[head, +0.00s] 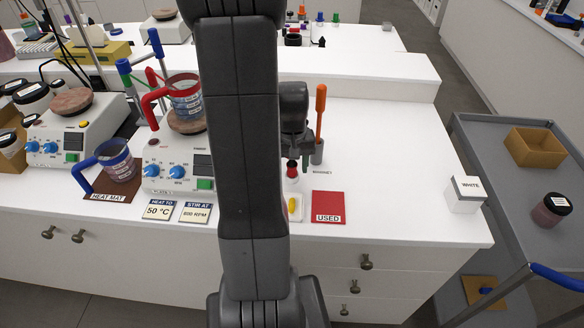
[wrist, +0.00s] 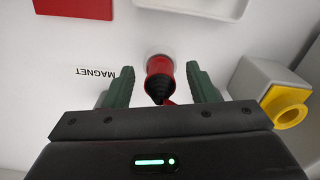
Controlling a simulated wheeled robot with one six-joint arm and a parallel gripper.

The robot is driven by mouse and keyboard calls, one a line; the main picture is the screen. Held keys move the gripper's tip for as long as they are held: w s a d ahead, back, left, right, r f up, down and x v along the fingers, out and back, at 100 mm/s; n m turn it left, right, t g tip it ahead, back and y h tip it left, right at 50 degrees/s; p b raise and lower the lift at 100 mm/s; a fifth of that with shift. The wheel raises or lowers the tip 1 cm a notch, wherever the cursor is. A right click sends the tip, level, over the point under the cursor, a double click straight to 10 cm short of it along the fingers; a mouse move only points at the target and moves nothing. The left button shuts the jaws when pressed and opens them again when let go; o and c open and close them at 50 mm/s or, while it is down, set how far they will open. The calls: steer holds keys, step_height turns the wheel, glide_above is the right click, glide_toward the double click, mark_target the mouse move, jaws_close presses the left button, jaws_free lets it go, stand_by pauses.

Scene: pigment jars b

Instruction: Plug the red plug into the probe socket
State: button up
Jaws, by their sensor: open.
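The red plug (wrist: 158,66) stands between the two green fingers of my gripper (wrist: 160,86) in the wrist view, with its black ribbed end towards me. My gripper is open, with a gap on each side of the plug. In the head view the plug (head: 292,169) shows as a small red top just below my gripper (head: 293,158). A grey block with a yellow ring (wrist: 290,107) lies at the right of the wrist view. I cannot tell whether it is the probe socket; my arm hides part of the bench in the head view.
A stirrer hot plate (head: 165,178) with a red-handled beaker (head: 186,102) stands left of my arm. An orange-handled rod (head: 320,112) stands in a grey holder close right of my gripper. The red USED card (head: 328,204) lies in front. The bench right of it is mostly clear up to a white box (head: 465,194).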

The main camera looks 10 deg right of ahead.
steer(key=c, duration=1.1)
steer(key=shift+o, duration=0.2)
